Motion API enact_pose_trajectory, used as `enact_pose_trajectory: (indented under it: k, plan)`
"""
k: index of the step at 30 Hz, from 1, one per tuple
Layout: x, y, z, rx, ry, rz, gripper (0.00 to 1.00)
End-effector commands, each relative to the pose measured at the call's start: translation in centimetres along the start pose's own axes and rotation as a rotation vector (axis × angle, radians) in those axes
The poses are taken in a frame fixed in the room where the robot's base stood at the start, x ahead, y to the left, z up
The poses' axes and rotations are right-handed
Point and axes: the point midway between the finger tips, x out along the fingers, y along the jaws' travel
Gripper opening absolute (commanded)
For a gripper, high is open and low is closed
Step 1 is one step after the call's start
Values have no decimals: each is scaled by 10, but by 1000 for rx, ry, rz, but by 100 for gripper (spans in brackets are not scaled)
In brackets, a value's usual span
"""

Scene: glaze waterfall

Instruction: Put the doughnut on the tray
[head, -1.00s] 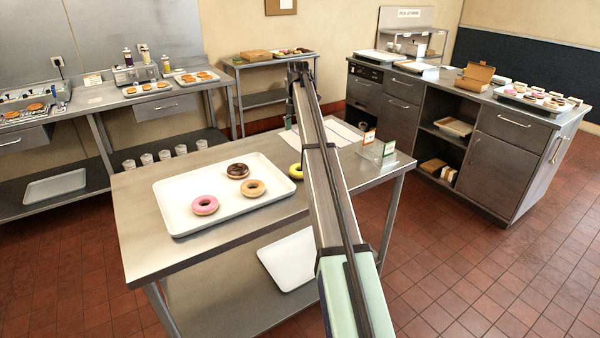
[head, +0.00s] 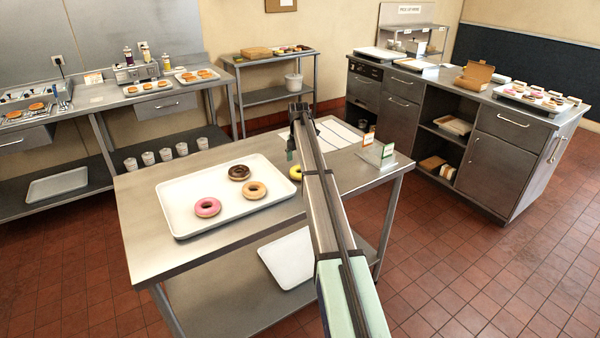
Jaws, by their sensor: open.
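The white tray (head: 180,222) lies on the steel table. It holds a pink doughnut (head: 207,207), a chocolate-topped doughnut (head: 239,172) and a tan-glazed doughnut (head: 254,190). A yellow doughnut (head: 295,173) appears to lie on the table just by the tray's right edge, partly hidden by my arm. My gripper (head: 291,155) is small and dark in this view, pointing down a little beyond and above the yellow doughnut. It is open, with nothing seen in it. Its fingers are partly hidden, and I cannot tell its exact height.
White sheets (head: 338,132) and small sign cards (head: 378,152) are at the table's far right. Another white tray (head: 288,258) is on the lower shelf. A counter with a doughnut tray (head: 535,98) stands at right. The table's front left is bare.

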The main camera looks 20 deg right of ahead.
Motion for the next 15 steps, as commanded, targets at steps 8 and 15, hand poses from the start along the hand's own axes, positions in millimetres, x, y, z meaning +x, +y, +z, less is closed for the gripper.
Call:
enact_pose_trajectory:
  k: [8,15]
  plan:
    - [32,0,1,0,1,-1,100]
    - [35,0,2,0,0,0,100]
